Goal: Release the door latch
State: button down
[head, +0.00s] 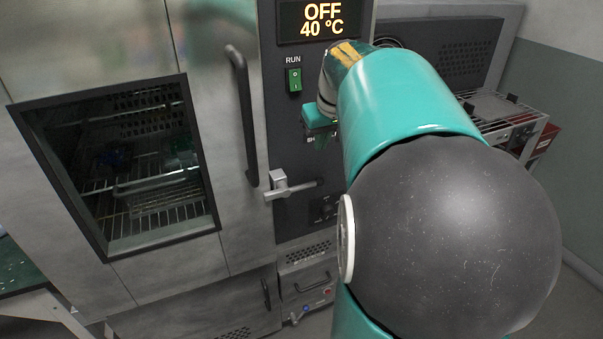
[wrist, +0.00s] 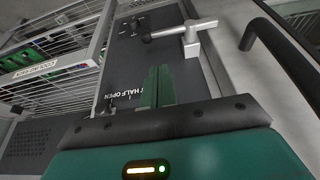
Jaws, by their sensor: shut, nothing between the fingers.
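The door latch (head: 288,187) is a metal lever with a dark-tipped bar, mounted beside the steel oven door (head: 235,215). In the head view the bar points right, roughly level. The latch also shows in the wrist view (wrist: 186,33), beyond my fingertips. My gripper (head: 320,142) is above and right of the latch, in front of the dark control panel. In the wrist view my gripper (wrist: 158,72) has its green fingers together with nothing between them, apart from the latch. My arm hides part of the panel in the head view.
A black vertical door handle (head: 243,115) stands left of the latch; it shows in the wrist view (wrist: 283,42). The display (head: 323,19) reads OFF 40 °C, above a green RUN switch (head: 294,79). The door window (head: 120,165) shows wire racks. A wire cart (head: 510,112) stands at right.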

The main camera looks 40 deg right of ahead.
send_near(310, 183)
jog(key=x, duration=0.6)
jog(key=shift+w+f, duration=0.2)
jog(key=shift+f, duration=0.1)
